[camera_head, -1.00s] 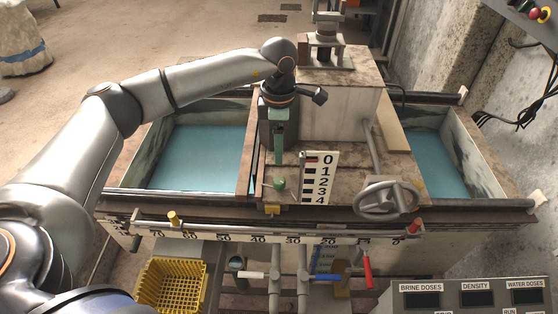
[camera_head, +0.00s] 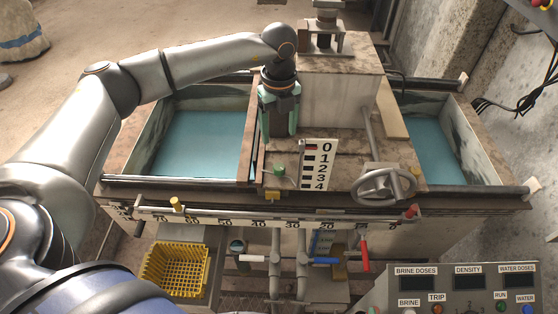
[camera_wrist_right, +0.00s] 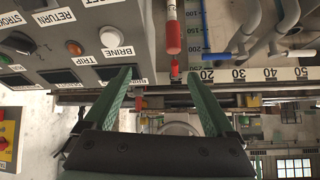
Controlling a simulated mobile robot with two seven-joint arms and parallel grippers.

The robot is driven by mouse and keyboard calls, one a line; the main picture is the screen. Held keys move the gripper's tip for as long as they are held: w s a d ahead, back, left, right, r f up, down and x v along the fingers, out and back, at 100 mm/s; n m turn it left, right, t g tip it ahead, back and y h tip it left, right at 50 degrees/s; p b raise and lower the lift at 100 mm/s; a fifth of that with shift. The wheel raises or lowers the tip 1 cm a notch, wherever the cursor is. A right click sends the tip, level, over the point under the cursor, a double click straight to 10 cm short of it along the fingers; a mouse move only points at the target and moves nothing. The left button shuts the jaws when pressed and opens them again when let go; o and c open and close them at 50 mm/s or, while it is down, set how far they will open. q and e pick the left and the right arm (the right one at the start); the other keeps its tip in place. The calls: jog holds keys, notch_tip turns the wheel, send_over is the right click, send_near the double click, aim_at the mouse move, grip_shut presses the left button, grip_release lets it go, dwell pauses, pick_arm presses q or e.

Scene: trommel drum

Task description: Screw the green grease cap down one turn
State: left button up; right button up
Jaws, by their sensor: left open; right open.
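The green grease cap (camera_head: 279,170) is a small round knob on the brown deck of the machine, just left of a white 0-to-4 scale plate (camera_head: 317,164). My left gripper (camera_head: 280,134) points down above and behind the cap in the head view, its two green fingers spread apart. It is open and empty, and a gap shows between the fingertips and the cap. My right gripper (camera_wrist_right: 160,76) shows in the right wrist view with its green fingers wide apart and nothing between them. The cap cannot be made out in the right wrist view.
A grey handwheel (camera_head: 384,186) stands right of the scale plate. Blue-floored basins lie at left (camera_head: 198,143) and right (camera_head: 432,147). A numbered rail (camera_head: 245,222) runs along the front, with a yellow basket (camera_head: 176,268) below. A control panel (camera_head: 470,285) is at the front right.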

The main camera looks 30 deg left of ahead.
aim_at(279, 166)
pick_arm(q)
notch_tip(279, 166, down, 12)
jog(key=shift+f+n+b, duration=0.25)
jog(key=shift+n+b, duration=0.1)
jog(key=shift+n, duration=0.65)
jog(key=shift+c, duration=0.4)
grip_shut()
